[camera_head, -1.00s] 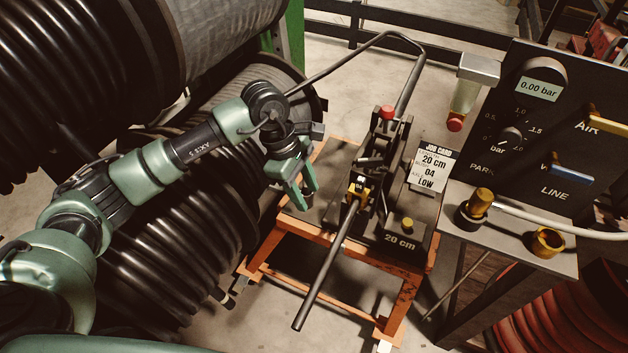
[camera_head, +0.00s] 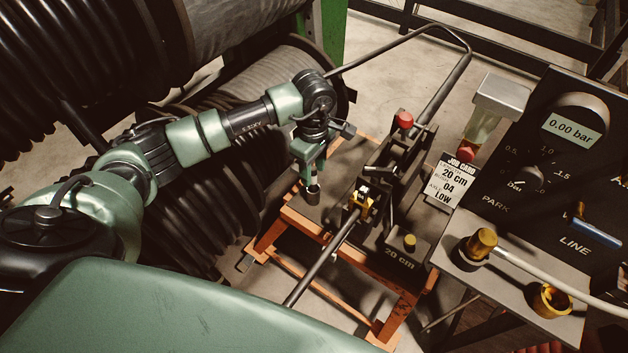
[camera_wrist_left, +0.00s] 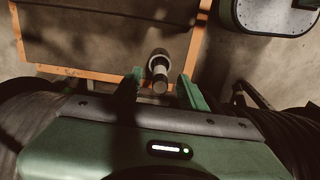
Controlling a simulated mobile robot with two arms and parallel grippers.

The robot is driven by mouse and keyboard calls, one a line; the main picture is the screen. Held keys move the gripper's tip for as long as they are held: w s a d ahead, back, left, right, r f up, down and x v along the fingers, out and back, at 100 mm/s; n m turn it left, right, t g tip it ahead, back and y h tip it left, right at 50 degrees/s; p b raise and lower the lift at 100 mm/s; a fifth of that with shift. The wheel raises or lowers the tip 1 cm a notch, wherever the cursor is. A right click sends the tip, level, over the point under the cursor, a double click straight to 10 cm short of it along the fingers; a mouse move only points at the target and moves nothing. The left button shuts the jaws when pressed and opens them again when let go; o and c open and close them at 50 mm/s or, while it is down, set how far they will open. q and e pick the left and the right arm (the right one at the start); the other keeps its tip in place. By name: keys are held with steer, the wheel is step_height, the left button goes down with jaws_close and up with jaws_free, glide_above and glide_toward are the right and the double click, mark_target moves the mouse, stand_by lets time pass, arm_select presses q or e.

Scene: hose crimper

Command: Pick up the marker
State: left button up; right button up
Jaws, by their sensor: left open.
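What looks like the marker, a short dark cylinder with a pale band, stands roughly upright near the table edge. In the left wrist view the marker (camera_wrist_left: 159,68) lies between the two green fingertips, seen nearly end-on. In the head view its dark lower part (camera_head: 312,194) shows just below my left gripper (camera_head: 309,172), and the rest is hidden by the fingers. My left gripper also shows in the wrist view (camera_wrist_left: 160,86), open, with gaps visible beside the cylinder. I cannot tell how far its tips are above the table. My right gripper is not in view.
The orange-framed table (camera_head: 292,217) carries the crimper (camera_head: 390,185) with a red knob and a dark hose running through it. A job card (camera_head: 448,182) and a gauge panel (camera_head: 545,150) stand to the right. Large hose reels (camera_head: 190,190) are close behind my left arm.

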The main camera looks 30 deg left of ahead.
arm_select(q)
steer(key=shift+f, duration=0.65)
jaws_close()
steer(key=shift+r, duration=0.15)
